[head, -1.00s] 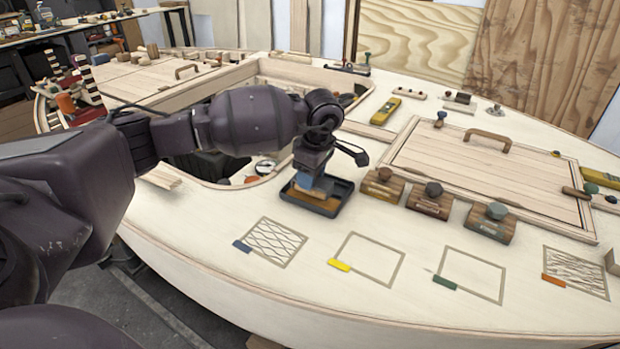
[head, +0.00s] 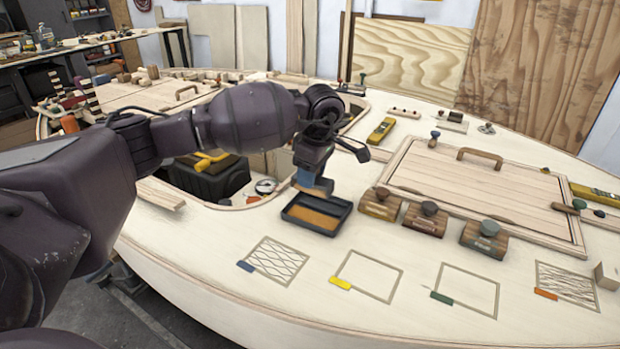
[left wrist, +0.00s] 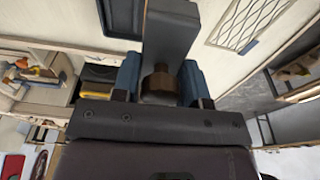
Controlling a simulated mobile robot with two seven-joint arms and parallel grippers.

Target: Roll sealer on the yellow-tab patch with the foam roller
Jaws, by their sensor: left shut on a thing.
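My left gripper (head: 313,160) is shut on the foam roller (head: 313,188), whose tan lower part hangs just above the far side of the tray. Most of the roller is hidden by the gripper. In the left wrist view, a grey body (left wrist: 170,35) with a brown knob sits between my blue fingers. The dark tray (head: 316,213) holds amber sealer. The yellow-tab patch (head: 372,294) is a bare outlined square to the right and nearer, with its yellow tab (head: 340,283) at the near left corner. My right gripper is not in view.
A blue-tab hatched patch (head: 275,260), a green-tab outline (head: 468,310) and an orange-tab hatched patch (head: 568,285) lie in the same row. Several knobbed wooden blocks (head: 428,218) stand right of the tray. An open hatch lies left of it.

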